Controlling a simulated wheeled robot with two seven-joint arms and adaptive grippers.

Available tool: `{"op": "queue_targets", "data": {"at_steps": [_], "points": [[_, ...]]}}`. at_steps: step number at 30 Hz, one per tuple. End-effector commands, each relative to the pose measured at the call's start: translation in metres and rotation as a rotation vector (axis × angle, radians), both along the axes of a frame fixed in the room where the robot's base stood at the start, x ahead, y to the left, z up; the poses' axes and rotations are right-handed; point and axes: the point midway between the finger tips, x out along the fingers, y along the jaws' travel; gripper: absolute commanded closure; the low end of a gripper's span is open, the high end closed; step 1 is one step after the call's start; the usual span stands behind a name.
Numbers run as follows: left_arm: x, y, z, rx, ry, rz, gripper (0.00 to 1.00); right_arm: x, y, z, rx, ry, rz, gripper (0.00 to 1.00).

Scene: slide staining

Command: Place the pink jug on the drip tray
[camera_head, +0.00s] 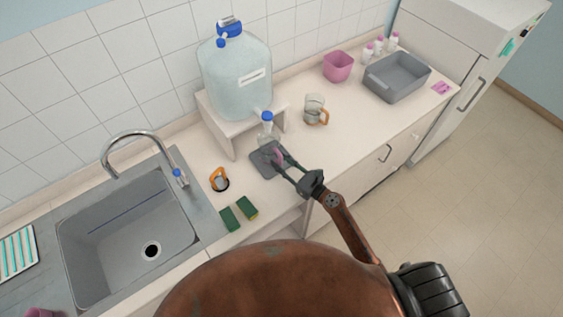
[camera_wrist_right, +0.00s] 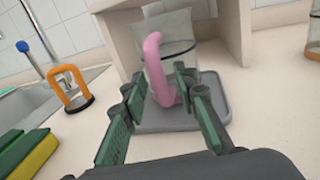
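The pink jug (camera_wrist_right: 156,65), a clear vessel with a pink handle, stands on the grey drip tray (camera_wrist_right: 160,121) in the right wrist view. In the head view the jug's handle (camera_head: 279,154) shows above the drip tray (camera_head: 259,166), under the big bottle's tap. My right gripper (camera_head: 281,164) is open, its two fingers apart on either side of the handle; in the wrist view the fingertips (camera_wrist_right: 160,88) straddle it. The right finger is close to the handle; contact is unclear. The jug's base is partly hidden by the fingers. My left gripper is out of view.
A large water bottle (camera_head: 236,78) sits on a white stand (camera_head: 216,128). Another orange-handled jug (camera_head: 314,108), a pink tub (camera_head: 338,66) and grey basin (camera_head: 398,79) are right. The sink (camera_head: 120,225) is left.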

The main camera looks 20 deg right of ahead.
Motion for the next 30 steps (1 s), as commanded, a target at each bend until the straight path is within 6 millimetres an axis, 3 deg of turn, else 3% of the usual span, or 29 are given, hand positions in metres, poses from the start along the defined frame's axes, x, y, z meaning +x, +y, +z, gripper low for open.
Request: {"op": "queue_targets", "data": {"at_steps": [5, 21, 30], "points": [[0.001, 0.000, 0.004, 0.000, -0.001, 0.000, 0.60, -0.001, -0.001, 0.005, -0.001, -0.001, 0.000, 0.73], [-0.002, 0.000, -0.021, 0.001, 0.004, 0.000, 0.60, -0.087, -0.054, 0.001, -0.001, 0.000, -0.002, 0.73], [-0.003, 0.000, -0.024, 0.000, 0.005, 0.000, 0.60, -0.103, -0.063, 0.003, -0.001, 0.001, 0.000, 0.73]]}}
